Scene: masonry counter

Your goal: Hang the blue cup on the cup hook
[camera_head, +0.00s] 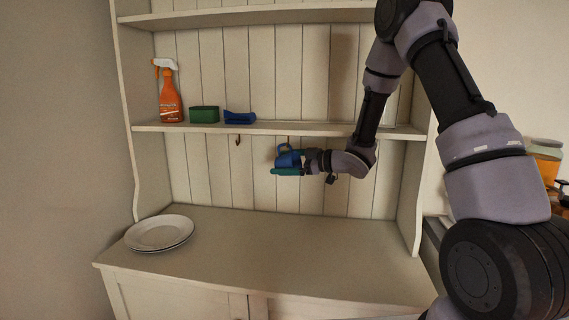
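The blue cup (287,158) is up in the air below the lower shelf, right of the cup hook. My gripper (291,164) reaches in from the right, with its teal fingers around the cup. It appears shut on the cup, though the exact contact is too small to see. The cup hook (238,140) is a small dark hook under the lower shelf's front edge. It is bare, and the cup is apart from it, to its right and slightly lower.
The lower shelf (275,128) carries an orange spray bottle (170,98), a green container (204,115) and a blue object (239,118). Stacked white plates (159,232) stand at the left of the counter (270,252). The counter's middle is clear.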

